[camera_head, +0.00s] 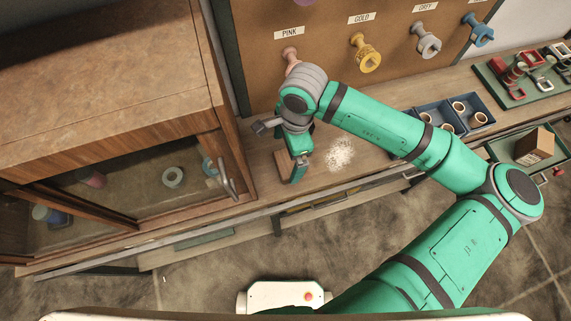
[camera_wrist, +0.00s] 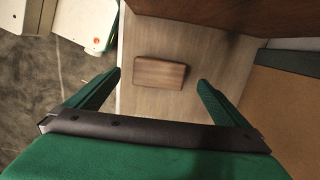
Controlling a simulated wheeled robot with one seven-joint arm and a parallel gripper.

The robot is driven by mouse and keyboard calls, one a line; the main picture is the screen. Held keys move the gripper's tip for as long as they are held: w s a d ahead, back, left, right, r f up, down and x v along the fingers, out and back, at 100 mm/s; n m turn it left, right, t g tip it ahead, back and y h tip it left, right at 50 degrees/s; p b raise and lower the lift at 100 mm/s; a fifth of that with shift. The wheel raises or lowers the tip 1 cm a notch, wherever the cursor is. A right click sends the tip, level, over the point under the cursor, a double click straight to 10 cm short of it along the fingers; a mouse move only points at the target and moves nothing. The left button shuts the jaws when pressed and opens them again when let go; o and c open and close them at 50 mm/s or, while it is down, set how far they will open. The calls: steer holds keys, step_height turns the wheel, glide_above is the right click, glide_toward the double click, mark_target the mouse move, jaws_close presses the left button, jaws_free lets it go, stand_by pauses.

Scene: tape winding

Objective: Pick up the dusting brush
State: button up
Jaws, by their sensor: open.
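A brown wooden block, which looks like the dusting brush (camera_wrist: 160,72), lies on the counter; no bristles show, so I cannot be sure. In the wrist view it sits between and a little beyond my gripper's (camera_wrist: 160,79) two green fingertips, apart from both. In the head view my gripper (camera_head: 294,172) points down over the counter beside the cabinet, and part of the brown wood (camera_head: 281,164) shows at its left. My gripper is open and empty.
Pale crumbs (camera_head: 340,153) lie on the counter (camera_head: 374,174) right of my gripper. A wooden glass-front cabinet (camera_head: 110,100) stands at the left. A pegboard (camera_head: 310,62) with labelled spools rises behind. A blue tray (camera_head: 432,108) with rolls and a brown box (camera_head: 534,146) are at the right.

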mark_target(286, 163)
steer(key=shift+f, duration=3.2)
steer(key=c, duration=1.2)
steer(key=shift+r, duration=0.15)
steer(key=shift+r, duration=0.85)
steer(key=s+d+r, duration=0.1)
steer(key=r, duration=0.1)
steer(key=s+d+r, duration=0.1)
steer(key=r, duration=0.1)
steer(key=s+d+r, duration=0.1)
steer(key=r, duration=0.1)
steer(key=shift+s+r, duration=0.15)
steer(key=shift+r, duration=0.05)
steer(key=s+d+r, duration=0.4)
steer(key=s+d, duration=0.2)
steer(key=s, duration=0.1)
steer(key=shift+s+r, duration=0.15)
steer(key=shift+r, duration=0.2)
